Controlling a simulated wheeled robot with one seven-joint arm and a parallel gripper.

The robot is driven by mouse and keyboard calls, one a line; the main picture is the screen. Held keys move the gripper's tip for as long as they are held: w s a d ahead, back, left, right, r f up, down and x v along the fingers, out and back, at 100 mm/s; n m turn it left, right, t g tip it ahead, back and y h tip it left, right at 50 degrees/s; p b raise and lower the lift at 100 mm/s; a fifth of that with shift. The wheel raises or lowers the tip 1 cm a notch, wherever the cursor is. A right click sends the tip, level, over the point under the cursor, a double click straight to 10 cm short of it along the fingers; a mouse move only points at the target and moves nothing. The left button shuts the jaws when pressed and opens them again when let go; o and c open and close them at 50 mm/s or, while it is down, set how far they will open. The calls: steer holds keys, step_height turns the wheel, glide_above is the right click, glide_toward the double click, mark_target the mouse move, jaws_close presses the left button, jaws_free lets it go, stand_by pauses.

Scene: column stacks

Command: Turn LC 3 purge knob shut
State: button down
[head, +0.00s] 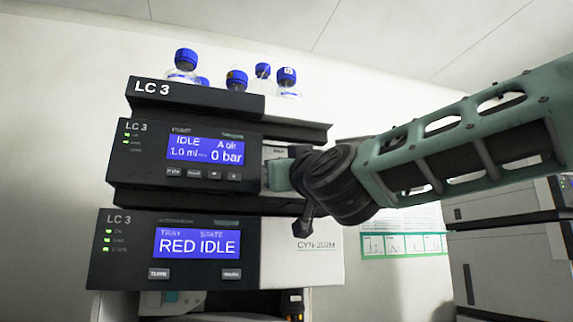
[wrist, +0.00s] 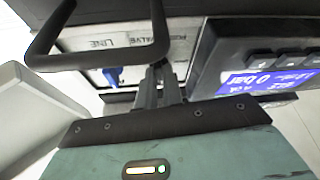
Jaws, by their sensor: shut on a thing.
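The LC 3 stack (head: 180,93) stands at the left in the head view, its pump module (head: 130,165) showing IDLE and 0 bar. My gripper (head: 277,176) reaches from the right to the pale panel at the right of the pump display. In the wrist view my gripper's dark fingers (wrist: 160,88) are close together at this panel (wrist: 130,55), shut on the purge knob. The knob itself is hidden by the fingers in both views, so its angle cannot be told. Labels on the panel read LINE and VALVE.
A blue part (wrist: 112,76) shows beside the fingers in the wrist view. Blue-capped bottles (head: 186,62) stand on top of the stack. The RED IDLE module (head: 275,270) is below the pump. Another grey stack (head: 500,260) stands at the right, behind my arm.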

steer(key=shift+m+t+h, duration=0.4)
steer(key=shift+m+h, duration=0.5)
steer(key=shift+m, duration=1)
steer(key=c, duration=1.5)
jaws_free()
steer(key=shift+a, duration=0.1)
steer(key=shift+c, duration=0.2)
steer(key=shift+f, duration=0.1)
